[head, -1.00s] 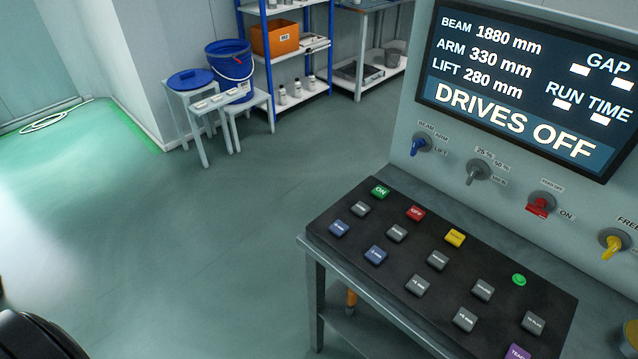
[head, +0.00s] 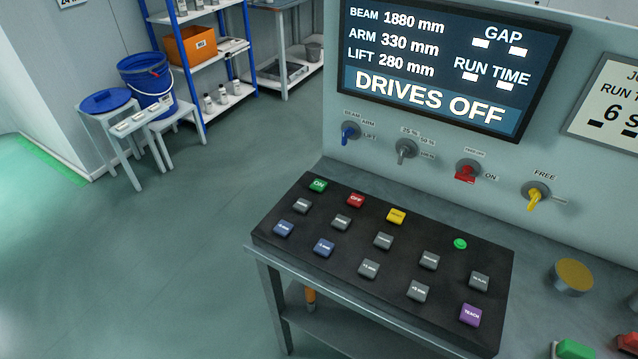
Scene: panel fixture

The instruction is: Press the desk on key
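The green ON key (head: 317,186) sits at the far left corner of a black key desk (head: 300,243). The red OFF key (head: 356,200) is to its right, then a yellow key (head: 396,216). Several grey keys, two blue keys (head: 324,247) and a purple TEACH key (head: 471,314) fill the rest of the desk. A small round green button or lamp (head: 460,244) is at the right. The screen (head: 430,113) above reads DRIVES OFF. Neither of my grippers is in view.
Blue, grey, red and yellow selector knobs (head: 536,196) line the panel behind the desk. A yellow round button (head: 573,277) and green and red buttons lie at the lower right. A blue bucket (head: 146,80), stools and shelves stand at the back left. The floor (head: 130,270) left of the desk is clear.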

